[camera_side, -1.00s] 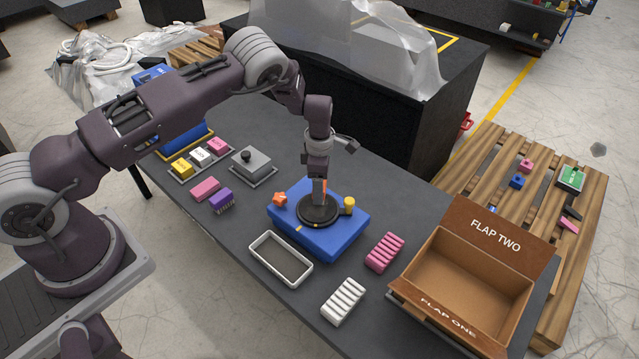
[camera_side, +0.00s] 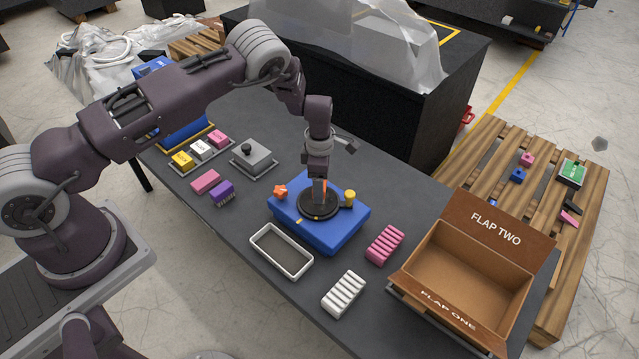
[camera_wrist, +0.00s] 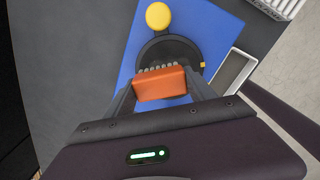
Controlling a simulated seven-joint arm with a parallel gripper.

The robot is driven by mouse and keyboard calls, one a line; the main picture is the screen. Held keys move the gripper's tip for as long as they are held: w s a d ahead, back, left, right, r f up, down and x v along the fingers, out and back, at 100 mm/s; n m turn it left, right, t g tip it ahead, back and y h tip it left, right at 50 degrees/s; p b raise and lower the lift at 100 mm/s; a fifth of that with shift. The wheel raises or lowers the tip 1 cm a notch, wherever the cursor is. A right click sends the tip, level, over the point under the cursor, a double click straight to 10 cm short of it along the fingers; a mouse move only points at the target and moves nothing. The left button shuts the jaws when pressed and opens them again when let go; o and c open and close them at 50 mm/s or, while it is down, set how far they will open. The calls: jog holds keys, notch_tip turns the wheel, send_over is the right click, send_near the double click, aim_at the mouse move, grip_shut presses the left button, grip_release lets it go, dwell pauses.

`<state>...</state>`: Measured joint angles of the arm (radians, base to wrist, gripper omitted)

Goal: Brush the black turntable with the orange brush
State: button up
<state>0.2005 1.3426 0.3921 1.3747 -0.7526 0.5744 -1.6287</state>
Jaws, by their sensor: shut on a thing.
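The black turntable (camera_side: 309,211) is a round disc on a blue base (camera_side: 325,236), with a small yellow mark at its front rim. In the wrist view the turntable (camera_wrist: 165,50) lies just beyond the brush, partly hidden by it. My gripper (camera_side: 319,186) is shut on the orange brush (camera_wrist: 160,84), which sits between the two fingers. The brush's pale bristles (camera_wrist: 160,68) point toward the turntable and overlap it in the wrist view. Whether the bristles touch the surface is hard to tell.
The blue base carries an orange star-shaped knob (camera_side: 280,191) and a yellow knob (camera_side: 349,198). A grey tray (camera_side: 281,251), a pink ribbed block (camera_side: 385,245) and a white ribbed block (camera_side: 343,294) lie in front. An open cardboard box (camera_side: 470,275) stands right.

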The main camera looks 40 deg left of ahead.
jog(key=shift+w+a+f, duration=0.1)
jog(key=shift+w+a, duration=0.25)
jog(key=shift+w, duration=0.15)
jog(key=shift+s+d, duration=0.6)
jog(key=shift+s, duration=0.35)
jog(key=shift+w+a, duration=0.6)
jog(key=shift+w, duration=0.25)
jog(key=shift+c, duration=0.6)
jog(key=shift+s+d, duration=0.6)
jog(key=shift+s, duration=0.3)
jog(key=shift+w+a+f, duration=0.1)
jog(key=shift+w+a, duration=0.45)
jog(key=shift+w, duration=0.3)
jog(key=shift+w+a, duration=0.1)
jog(key=shift+a, duration=0.05)
jog(key=shift+c, duration=0.7)
